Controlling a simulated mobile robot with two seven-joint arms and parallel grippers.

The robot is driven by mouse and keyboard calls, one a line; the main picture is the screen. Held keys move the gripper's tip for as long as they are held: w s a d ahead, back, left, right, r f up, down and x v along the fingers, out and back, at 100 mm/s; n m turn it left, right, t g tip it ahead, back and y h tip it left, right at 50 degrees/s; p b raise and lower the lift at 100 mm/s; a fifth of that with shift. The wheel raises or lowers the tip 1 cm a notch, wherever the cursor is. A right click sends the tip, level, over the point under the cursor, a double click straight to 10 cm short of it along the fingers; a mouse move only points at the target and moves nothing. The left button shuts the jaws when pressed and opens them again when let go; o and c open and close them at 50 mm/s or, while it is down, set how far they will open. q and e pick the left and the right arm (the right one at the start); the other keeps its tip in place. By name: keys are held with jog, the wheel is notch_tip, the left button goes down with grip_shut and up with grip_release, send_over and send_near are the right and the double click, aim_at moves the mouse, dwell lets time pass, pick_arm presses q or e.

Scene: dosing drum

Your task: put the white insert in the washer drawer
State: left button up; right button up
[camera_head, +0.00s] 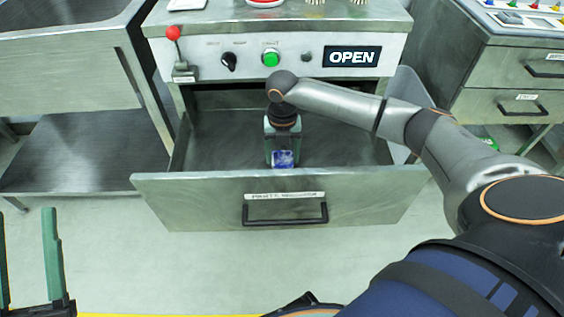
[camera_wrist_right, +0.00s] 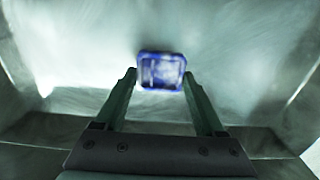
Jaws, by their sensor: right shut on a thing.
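The washer drawer (camera_head: 185,200) is pulled open below the control panel. My right gripper (camera_head: 283,157) reaches down inside it, behind the drawer front. It is shut on a small blue-edged block with a pale whitish face (camera_head: 284,160), which I take to be the insert. In the right wrist view the block (camera_wrist_right: 162,71) sits at the tips of the two green fingers (camera_wrist_right: 160,82), above the bare metal drawer floor. I cannot tell whether it touches the floor. My left gripper (camera_head: 29,262) is open and empty at the lower left, away from the drawer.
The panel above the drawer has a red-knobbed lever (camera_head: 173,34), a black knob (camera_head: 229,61), a green button (camera_head: 271,57) and an OPEN display (camera_head: 352,56). A metal sink bench (camera_head: 70,75) stands left. A drawer cabinet (camera_head: 515,75) stands right. The drawer floor around the gripper looks clear.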

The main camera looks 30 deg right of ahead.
aim_at(282, 161)
notch_tip(282, 161, down, 3)
jog(key=shift+r+b, duration=0.1)
jog(key=shift+b, duration=0.55)
pick_arm(q)
jog(key=s+r+m+h, duration=0.3)
jog(key=h, duration=0.1)
jog(key=shift+s+d+r, duration=0.1)
jog(key=shift+s+d, duration=0.1)
jog(key=shift+d, duration=0.05)
pick_arm(e)
jog(key=shift+f, duration=0.25)
jog(key=shift+f, duration=0.15)
jog(key=o, duration=1.3)
